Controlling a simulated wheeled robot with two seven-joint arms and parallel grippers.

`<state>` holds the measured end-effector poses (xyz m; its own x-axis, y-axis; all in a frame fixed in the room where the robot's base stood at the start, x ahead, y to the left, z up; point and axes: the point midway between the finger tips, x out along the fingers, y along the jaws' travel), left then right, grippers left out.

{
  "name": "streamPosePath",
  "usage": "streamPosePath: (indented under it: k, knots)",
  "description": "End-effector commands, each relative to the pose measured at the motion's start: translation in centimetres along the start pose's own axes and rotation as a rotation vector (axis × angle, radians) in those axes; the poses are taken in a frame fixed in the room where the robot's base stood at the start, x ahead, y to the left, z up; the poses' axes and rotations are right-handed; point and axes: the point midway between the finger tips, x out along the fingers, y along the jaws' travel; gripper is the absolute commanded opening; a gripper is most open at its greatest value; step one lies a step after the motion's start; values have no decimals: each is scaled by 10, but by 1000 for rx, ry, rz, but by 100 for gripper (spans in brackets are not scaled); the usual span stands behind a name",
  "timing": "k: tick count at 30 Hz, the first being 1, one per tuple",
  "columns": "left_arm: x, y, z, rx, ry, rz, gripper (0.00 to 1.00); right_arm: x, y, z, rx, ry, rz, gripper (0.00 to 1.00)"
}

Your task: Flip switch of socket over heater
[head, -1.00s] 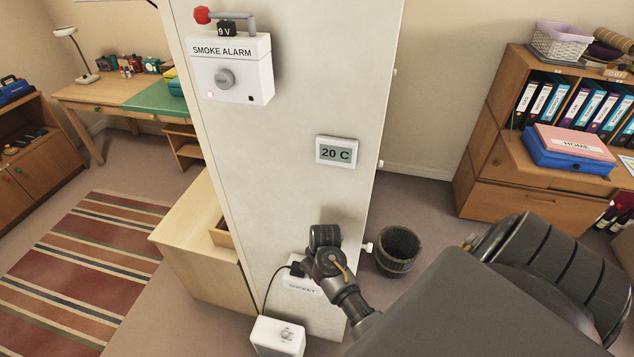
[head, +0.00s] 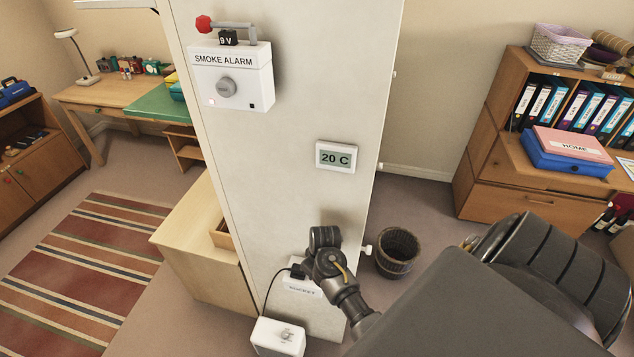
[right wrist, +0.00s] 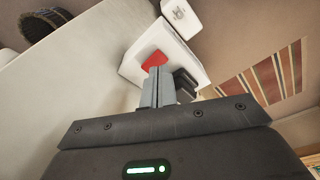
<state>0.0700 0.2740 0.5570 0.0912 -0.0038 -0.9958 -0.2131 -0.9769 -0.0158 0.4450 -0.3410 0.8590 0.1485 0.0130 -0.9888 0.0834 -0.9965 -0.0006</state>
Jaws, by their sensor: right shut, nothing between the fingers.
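The white socket (head: 303,287) is low on the wall panel, partly hidden by my right arm. In the right wrist view the socket (right wrist: 137,64) shows a red switch (right wrist: 154,60) and a black plug (right wrist: 184,80) beside it. My right gripper (right wrist: 159,70) is shut and empty, its fingertips right at the red switch; I cannot tell whether they touch it. The heater is not clearly identifiable; a white box with a knob (head: 278,338) stands below the socket, with a black cable rising to the plug. It also shows in the right wrist view (right wrist: 182,15). My left gripper is not in view.
A smoke alarm (head: 231,76) and a thermostat reading 20 C (head: 336,157) are on the panel above. A round dark basket (head: 397,253) stands right of the panel. A wooden cabinet (head: 202,252) is at its left. Open floor lies between the basket and the shelf unit (head: 482,150).

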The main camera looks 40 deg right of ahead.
Motion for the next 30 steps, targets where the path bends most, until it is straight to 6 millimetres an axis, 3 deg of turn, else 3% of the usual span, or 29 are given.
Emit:
streamPosePath:
  k: [2,18,30]
  knots:
    - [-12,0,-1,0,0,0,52,-11,0,-2,0,0,0,0]
    - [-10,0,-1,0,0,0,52,-48,0,-7,0,1,1,0]
    - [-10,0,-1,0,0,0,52,-52,0,-8,1,0,0,0]
